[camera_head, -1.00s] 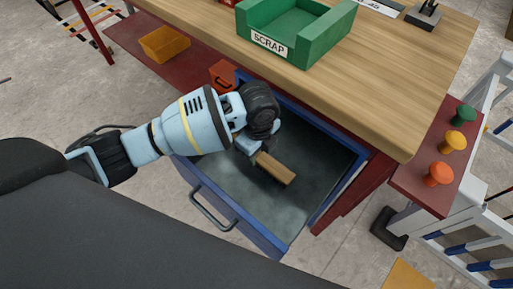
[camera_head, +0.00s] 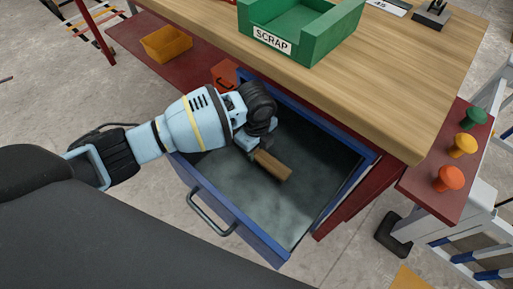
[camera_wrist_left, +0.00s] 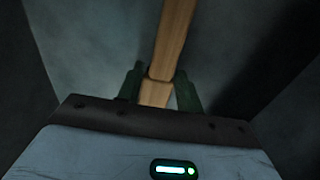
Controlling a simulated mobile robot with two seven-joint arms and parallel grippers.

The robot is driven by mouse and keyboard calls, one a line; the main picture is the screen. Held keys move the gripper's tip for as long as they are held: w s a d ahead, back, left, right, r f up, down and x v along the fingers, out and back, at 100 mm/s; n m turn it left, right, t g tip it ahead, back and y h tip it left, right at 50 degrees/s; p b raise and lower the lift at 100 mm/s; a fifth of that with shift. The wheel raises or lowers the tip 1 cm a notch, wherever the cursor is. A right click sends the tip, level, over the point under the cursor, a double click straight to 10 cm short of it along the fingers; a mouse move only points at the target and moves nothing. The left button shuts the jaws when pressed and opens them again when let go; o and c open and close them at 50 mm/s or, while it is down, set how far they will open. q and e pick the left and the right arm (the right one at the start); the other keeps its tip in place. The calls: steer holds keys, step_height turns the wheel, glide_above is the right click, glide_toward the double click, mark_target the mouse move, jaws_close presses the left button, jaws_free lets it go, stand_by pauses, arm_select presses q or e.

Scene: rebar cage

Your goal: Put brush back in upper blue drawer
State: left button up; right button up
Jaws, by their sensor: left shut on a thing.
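The upper blue drawer (camera_head: 240,222) is pulled open below the wooden tabletop, with a dark grey inside. My left gripper (camera_head: 251,152) reaches down into the drawer and is shut on the brush (camera_head: 273,166). Only the brush's wooden handle shows in the head view, pointing toward the lower right. In the left wrist view the two fingers (camera_wrist_left: 160,88) clasp the wooden handle (camera_wrist_left: 174,40), which runs up out of the picture. The bristles are hidden. I cannot tell whether the brush touches the drawer floor. My right gripper is not in view.
A green SCRAP bin (camera_head: 300,40) stands on the wooden tabletop (camera_head: 385,95) above the drawer. An orange bin (camera_head: 167,44) sits on the red shelf at left. Coloured knobs (camera_head: 452,177) stand on a red ledge at right. The rest of the drawer interior is empty.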

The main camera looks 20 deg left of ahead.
arm_select(q)
steer(key=shift+f, duration=0.1)
steer(key=o, duration=1.2)
steer(key=shift+r+p, duration=1.05)
steer(key=shift+r, duration=2.85)
